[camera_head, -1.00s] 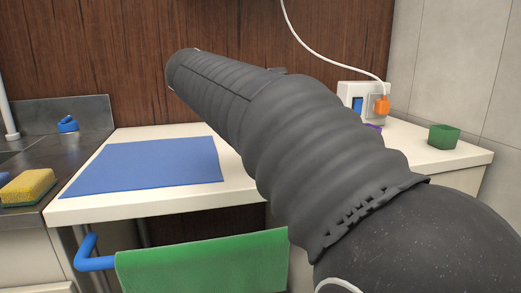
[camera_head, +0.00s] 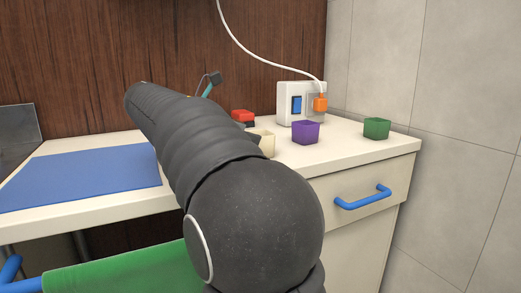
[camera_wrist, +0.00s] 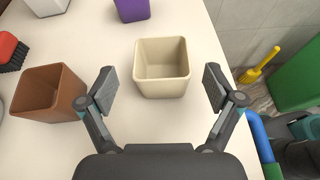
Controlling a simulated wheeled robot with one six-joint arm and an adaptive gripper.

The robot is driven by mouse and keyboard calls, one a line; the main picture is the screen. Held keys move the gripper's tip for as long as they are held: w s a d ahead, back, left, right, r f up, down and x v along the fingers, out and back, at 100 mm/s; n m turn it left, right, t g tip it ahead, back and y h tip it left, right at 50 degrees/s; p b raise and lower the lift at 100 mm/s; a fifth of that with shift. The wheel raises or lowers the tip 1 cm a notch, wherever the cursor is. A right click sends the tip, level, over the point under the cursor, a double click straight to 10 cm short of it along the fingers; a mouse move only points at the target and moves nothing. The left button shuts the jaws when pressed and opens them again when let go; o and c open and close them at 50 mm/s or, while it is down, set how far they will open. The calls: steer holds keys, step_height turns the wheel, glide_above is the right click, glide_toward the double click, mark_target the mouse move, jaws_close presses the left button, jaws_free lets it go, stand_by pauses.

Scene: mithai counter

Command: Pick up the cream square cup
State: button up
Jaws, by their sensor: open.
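The cream square cup (camera_wrist: 161,86) stands upright and empty on the white counter in the wrist view, mouth toward the camera. My gripper (camera_wrist: 159,88) is open, one finger to the left of the cup and one to the right, with a gap on each side. In the head view the cream cup (camera_head: 267,142) is partly hidden behind my arm.
A brown cup (camera_wrist: 47,94) stands left of the cream cup, near my left finger. A red brush (camera_wrist: 10,52) lies beyond it. A purple cup (camera_head: 305,132) and a green cup (camera_head: 376,129) stand to the right. A socket box (camera_head: 299,103) is behind.

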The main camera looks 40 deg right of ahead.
mark_target(266, 140)
steer(key=shift+b+x, duration=0.55)
steer(key=shift+x, duration=2.2)
steer(key=shift+s, duration=0.1)
steer(key=c, duration=1)
steer(key=shift+o, duration=0.2)
